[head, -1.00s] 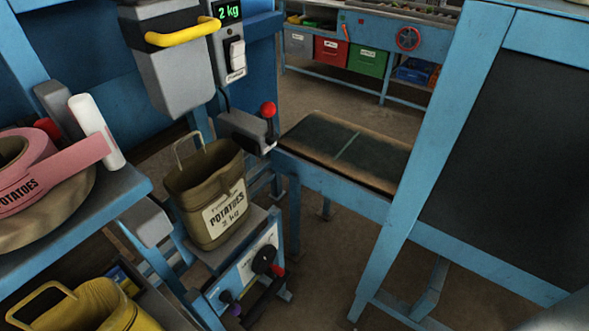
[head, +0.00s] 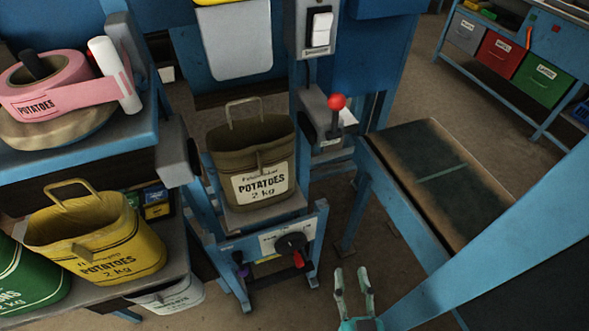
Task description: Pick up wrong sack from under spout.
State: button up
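An olive-brown sack (head: 250,150) labelled "POTATOES 2 kg" stands upright and open on a small grey platform (head: 262,215), below the grey spout (head: 236,48). Its wire-like handle stands up at the back of its mouth. I cannot see into the bottom of the sack. My gripper (head: 353,272) shows at the bottom, right of and nearer than the sack. Its two fingers point up and are apart, with nothing between them.
A yellow potatoes sack (head: 95,240) and a green sack (head: 28,280) stand on a lower left shelf. A pink tape roll (head: 45,85) lies above them. A red-knobbed lever (head: 336,102) is right of the sack. A dark-topped bench (head: 440,175) and a blue frame post (head: 490,245) stand at right.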

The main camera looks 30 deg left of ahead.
aim_at(261, 168)
jog(key=w+a+r+n+g+y, duration=0.1)
jog(key=a+r+n+y, duration=0.1)
jog(key=a+r, duration=0.45)
jog(key=w+a+r+n+g+y, duration=0.1)
jog(key=a+r+n+g+y, duration=0.15)
jog(key=a, duration=0.75)
jog(key=shift+m+t, duration=0.25)
jog(key=shift+t, duration=0.1)
jog(key=shift+s+r+x, duration=0.1)
jog(key=shift+r+x, duration=0.1)
jog(key=shift+x, duration=1.55)
jog(key=shift+s+r+x, duration=0.1)
jog(key=shift+r+x, duration=0.05)
jog(key=shift+x, duration=1.65)
jog(key=shift+r+x, duration=0.2)
jog(key=shift+x, duration=1.55)
jog(key=shift+a, duration=0.2)
grip_shut()
